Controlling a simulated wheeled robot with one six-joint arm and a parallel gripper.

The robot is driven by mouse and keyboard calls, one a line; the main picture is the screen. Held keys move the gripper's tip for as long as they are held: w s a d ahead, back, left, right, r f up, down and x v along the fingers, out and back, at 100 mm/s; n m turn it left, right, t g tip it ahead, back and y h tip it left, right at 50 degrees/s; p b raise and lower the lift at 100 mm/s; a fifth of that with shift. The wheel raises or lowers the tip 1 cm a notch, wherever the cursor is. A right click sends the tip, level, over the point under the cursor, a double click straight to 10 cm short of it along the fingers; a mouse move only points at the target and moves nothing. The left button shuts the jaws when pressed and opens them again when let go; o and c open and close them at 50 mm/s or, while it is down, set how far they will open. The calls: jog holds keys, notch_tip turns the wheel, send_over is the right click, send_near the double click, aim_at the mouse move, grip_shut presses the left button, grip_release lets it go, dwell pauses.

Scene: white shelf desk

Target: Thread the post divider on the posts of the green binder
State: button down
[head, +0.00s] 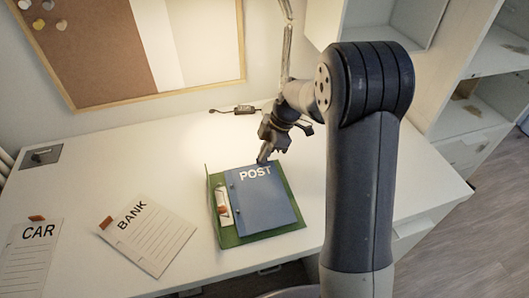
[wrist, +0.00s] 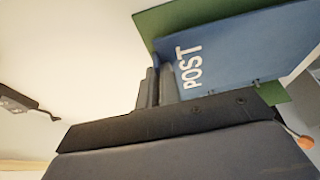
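The green binder (head: 216,180) lies open on the white desk. The post divider (head: 261,203), a blue sheet marked POST in white, lies over it, with green showing around its edges. My gripper (head: 262,161) is at the divider's far edge, beside the lettering. In the wrist view, my gripper (wrist: 160,88) has its dark fingers close together at the edge of the post divider (wrist: 235,45), apparently pinching it. The green binder (wrist: 160,20) shows beyond. Whether the posts pass through the divider's left edge is too small to tell.
A white strip with an orange end (head: 223,202) lies at the binder's left side. The BANK sheet (head: 150,235) and CAR sheet (head: 35,255) lie to the left. A small dark device with a cable (head: 243,109) is at the back.

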jog(key=shift+f, duration=0.25)
dwell(0.3)
jog(key=c, duration=1.5)
grip_release()
jog(key=shift+c, duration=0.2)
jog(key=s+v, duration=0.1)
jog(key=v, duration=0.9)
jog(key=shift+w+r+p, duration=0.3)
jog(key=shift+w+r, duration=0.1)
jog(key=shift+w, duration=0.05)
jog(key=shift+d, duration=0.15)
jog(key=b+x, duration=0.1)
jog(key=x, duration=0.9)
jog(key=shift+f, duration=0.3)
